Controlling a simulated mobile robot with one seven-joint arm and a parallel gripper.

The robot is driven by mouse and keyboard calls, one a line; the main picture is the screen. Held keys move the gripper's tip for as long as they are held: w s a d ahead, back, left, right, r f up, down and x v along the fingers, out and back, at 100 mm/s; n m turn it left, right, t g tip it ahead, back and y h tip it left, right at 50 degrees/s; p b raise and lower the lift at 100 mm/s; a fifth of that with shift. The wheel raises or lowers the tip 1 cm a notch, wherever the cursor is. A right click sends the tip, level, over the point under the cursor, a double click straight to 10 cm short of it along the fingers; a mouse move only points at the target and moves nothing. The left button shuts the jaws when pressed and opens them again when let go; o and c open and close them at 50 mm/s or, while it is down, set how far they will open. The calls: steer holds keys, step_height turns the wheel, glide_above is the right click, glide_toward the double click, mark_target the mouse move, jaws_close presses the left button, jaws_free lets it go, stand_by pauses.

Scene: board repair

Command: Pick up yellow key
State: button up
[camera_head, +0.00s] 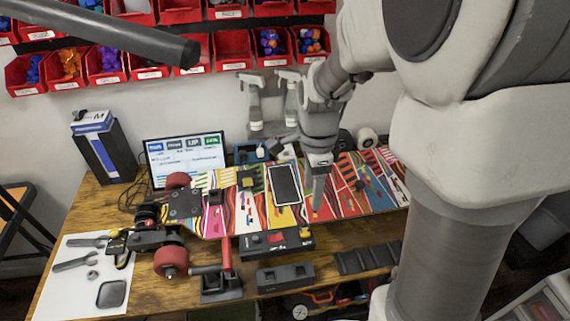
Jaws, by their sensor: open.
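A small yellow piece (305,232), which may be the yellow key, shows at the right end of a black box (262,249) with a red part on its top. The box stands on the wooden bench in front of the colourful skateboard deck (340,203). The piece is too small to tell its shape. My gripper (317,198) points down over the deck, behind and a little right of the yellow piece, apart from it. It is open and seen nearly edge-on, with nothing visible in it.
A phone-like slab (285,184) and a black-and-yellow item (248,180) lie on the deck. Red wheels (171,262) and a black stand with a red post (221,283) are at left front. Wrenches (75,262) lie on a white sheet. A monitor (186,156) stands behind.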

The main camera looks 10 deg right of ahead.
steer(key=b, duration=0.1)
glide_above(308, 224)
steer(key=f, duration=0.8)
steer(key=shift+s+d+f, duration=0.1)
steer(key=shift+s+f, duration=0.15)
steer(key=shift+f, duration=0.05)
steer(key=shift+w+f+b, duration=0.15)
steer(key=shift+f+b, duration=0.3)
steer(key=shift+f, duration=2.45)
steer(key=shift+c, duration=0.2)
jaws_close()
